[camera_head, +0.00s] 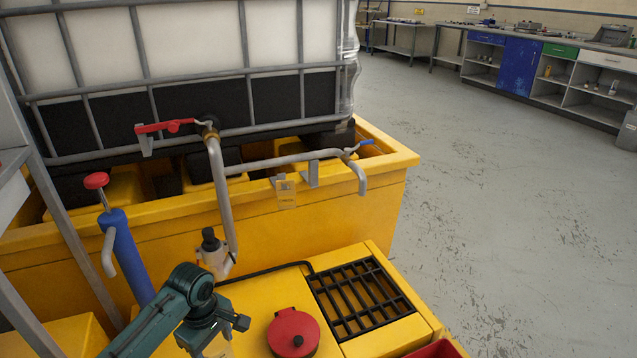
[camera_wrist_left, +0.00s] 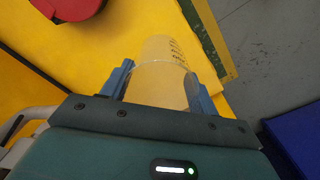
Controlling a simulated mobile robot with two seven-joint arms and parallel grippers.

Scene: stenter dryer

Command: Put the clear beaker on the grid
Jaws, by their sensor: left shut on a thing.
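My left gripper (camera_head: 228,332) is shut on the clear beaker (camera_wrist_left: 162,80). In the left wrist view the beaker sits between the two blue fingers of the gripper (camera_wrist_left: 162,88), with dark printed marks on its wall. In the head view only a small part of the beaker (camera_head: 218,347) shows below the gripper, near the bottom edge. The black grid (camera_head: 362,299) is set in the yellow top to the right of the gripper, and nothing stands on it. My right gripper is not in view.
A round red lid (camera_head: 293,333) with a black knob lies between the gripper and the grid. A blue cylinder (camera_head: 127,250) with a red knob is at left. A red container (camera_head: 436,349) is at lower right.

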